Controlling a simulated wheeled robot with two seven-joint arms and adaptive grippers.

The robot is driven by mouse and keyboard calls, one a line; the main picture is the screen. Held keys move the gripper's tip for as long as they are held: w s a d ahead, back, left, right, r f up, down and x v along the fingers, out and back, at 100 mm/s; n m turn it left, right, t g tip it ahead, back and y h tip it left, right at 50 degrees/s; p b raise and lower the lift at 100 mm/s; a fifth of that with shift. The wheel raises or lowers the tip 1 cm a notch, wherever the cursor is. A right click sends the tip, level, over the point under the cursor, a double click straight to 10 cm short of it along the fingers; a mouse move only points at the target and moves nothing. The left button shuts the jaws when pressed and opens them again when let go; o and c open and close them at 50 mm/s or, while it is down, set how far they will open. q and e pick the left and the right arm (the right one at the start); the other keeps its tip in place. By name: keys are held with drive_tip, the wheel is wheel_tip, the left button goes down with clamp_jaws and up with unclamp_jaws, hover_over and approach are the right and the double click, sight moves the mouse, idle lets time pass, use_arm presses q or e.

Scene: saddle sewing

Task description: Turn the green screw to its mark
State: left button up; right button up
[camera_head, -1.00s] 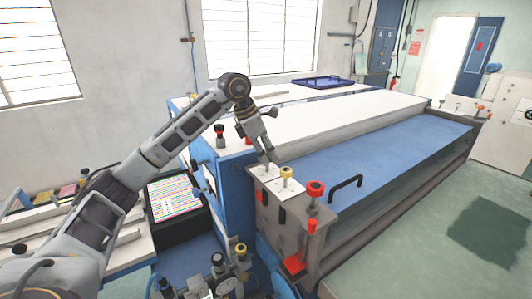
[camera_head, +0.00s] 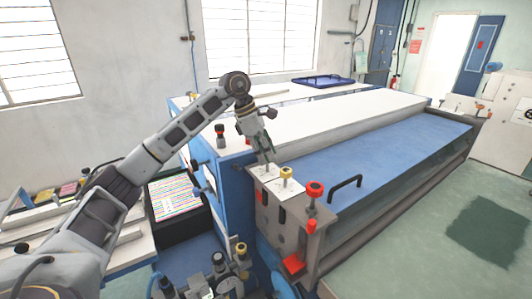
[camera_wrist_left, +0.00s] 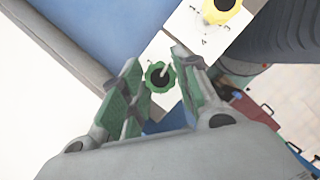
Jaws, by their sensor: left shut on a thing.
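The green screw (camera_wrist_left: 160,77) shows in the left wrist view as a round ridged knob with a dark centre and a pale pointer line towards the upper right. It sits on a white plate (camera_wrist_left: 157,47) with small marks. My left gripper (camera_wrist_left: 158,80) has its fingers on both sides of the knob and is shut on it. In the head view my left gripper (camera_head: 266,159) points down at the white plate on the machine's near corner and largely hides the green screw. My right gripper is not in view.
A yellow screw (camera_head: 286,172) stands on its own white plate close beside the gripper, also in the left wrist view (camera_wrist_left: 221,9). A red knob (camera_head: 315,189) stands further right. A black handle (camera_head: 345,181) rises from the blue cover (camera_head: 390,150).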

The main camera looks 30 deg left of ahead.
use_arm(q)
drive_tip(key=o, duration=1)
drive_tip(key=shift+v, duration=6)
